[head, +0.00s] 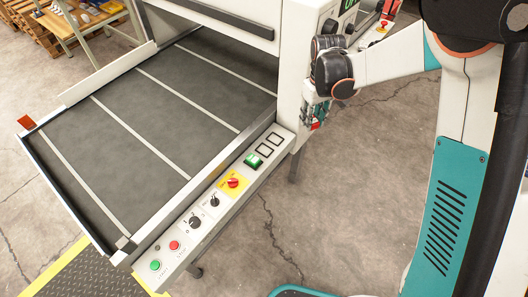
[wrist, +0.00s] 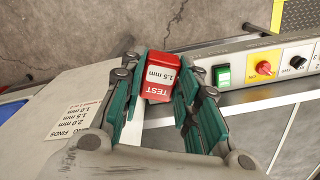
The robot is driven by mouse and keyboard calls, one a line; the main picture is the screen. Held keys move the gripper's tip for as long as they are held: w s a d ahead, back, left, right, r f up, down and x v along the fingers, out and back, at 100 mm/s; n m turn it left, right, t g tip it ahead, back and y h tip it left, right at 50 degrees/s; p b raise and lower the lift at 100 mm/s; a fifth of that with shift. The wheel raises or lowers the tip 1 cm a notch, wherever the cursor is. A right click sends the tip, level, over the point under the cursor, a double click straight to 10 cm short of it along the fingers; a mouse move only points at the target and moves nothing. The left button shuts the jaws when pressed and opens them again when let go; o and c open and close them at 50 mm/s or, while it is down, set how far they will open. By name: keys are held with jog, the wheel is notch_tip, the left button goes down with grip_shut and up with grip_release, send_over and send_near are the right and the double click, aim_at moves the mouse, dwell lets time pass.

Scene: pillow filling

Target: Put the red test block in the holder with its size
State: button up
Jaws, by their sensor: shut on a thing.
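The red test block (wrist: 154,88) has a white label reading "TEST 1.5 mm", upside down in the wrist view. My gripper (wrist: 160,74) is shut on it, with a teal finger on each side. In the head view my gripper (head: 314,116) hangs beside the right end of the machine's control panel, and a bit of the red block (head: 316,126) shows at its tips. A white placard (wrist: 84,124) in the wrist view lists 2.0 mm, 1.5 mm and 1.0 mm. I cannot make out a holder in either view.
The control panel (head: 180,243) carries a green switch (head: 253,161), a red knob on yellow (head: 233,183), black knobs and push buttons. A dark conveyor bed (head: 150,120) lies behind it. Open concrete floor (head: 330,200) is below my gripper. A workbench (head: 90,20) stands at the far left.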

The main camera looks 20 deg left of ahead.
jog(key=a+r+n, duration=0.1)
jog(key=a+n, duration=0.4)
jog(key=a, duration=1)
jog(key=b, duration=0.4)
send_over(265, 151)
notch_tip(265, 151, down, 15)
jog(key=shift+r, duration=0.1)
jog(key=shift+f+b, duration=0.5)
jog(key=shift+f, duration=1.95)
jog(key=shift+f, duration=0.1)
jog(key=o, duration=0.6)
jog(key=shift+f, duration=0.1)
jog(key=o, duration=0.4)
jog(key=shift+o, duration=0.2)
notch_tip(265, 151, up, 12)
jog(key=p, duration=0.4)
jog(key=shift+r, duration=0.25)
